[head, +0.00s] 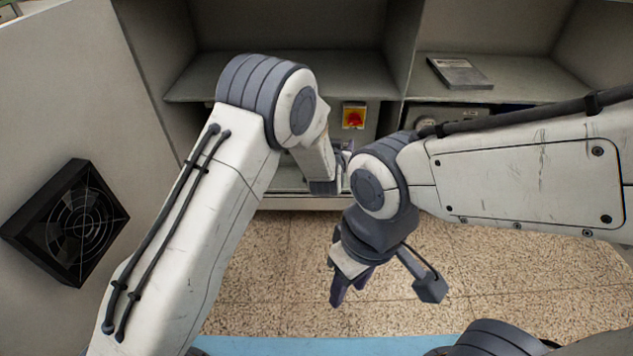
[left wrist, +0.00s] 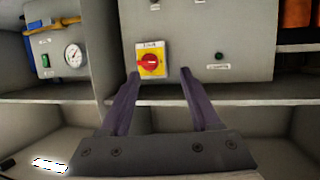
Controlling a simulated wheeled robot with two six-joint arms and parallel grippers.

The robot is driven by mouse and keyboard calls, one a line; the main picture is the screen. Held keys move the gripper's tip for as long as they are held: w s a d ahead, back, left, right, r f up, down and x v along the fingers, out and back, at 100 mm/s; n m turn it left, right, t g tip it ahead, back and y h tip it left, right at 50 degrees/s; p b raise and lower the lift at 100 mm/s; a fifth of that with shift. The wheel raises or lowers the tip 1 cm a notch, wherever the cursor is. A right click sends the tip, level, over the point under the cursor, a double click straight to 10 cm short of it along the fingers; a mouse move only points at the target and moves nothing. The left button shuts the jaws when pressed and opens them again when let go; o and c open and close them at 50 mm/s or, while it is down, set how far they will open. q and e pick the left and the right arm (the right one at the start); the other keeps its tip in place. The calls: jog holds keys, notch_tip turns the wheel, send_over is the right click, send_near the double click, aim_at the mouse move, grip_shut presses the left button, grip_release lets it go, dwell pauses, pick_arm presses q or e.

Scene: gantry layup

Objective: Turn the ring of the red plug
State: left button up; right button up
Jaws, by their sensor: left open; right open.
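No red plug with a ring can be made out. The red thing in view is a rotary knob (head: 354,118) on a yellow plate, fixed to a grey box in the cabinet; it also shows in the left wrist view (left wrist: 150,65). My left gripper (left wrist: 160,73) is open and empty, pointing at that box. My right gripper (head: 350,284) is open, hanging low over the floor.
In the left wrist view a box with a round gauge (left wrist: 73,56) stands left of the divider, and orange items (left wrist: 299,14) are at upper right. A black fan (head: 72,222) is at left. Speckled floor is clear.

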pick_arm(q)
jog(key=w+a+f+n+t+y+b, duration=0.1)
jog(key=w+a+f+t+y+b, duration=0.15)
jog(key=f+b, duration=0.45)
jog(key=w+a+f+t+y+b, duration=0.15)
jog(key=a+f+b, duration=0.25)
jog(key=f, duration=0.7)
jog(key=shift+h, duration=0.5)
jog(key=w+b, duration=0.6)
jog(key=w, duration=0.3)
jog(key=shift+d+f, duration=0.1)
jog(key=shift+d, duration=0.05)
jog(key=shift+w+b, duration=0.35)
jog(key=shift+w, duration=0.15)
jog(key=shift+r, duration=0.2)
pick_arm(e)
notch_tip(320, 180, down, 21)
jog(key=shift+r, duration=0.2)
pick_arm(q)
grip_shut()
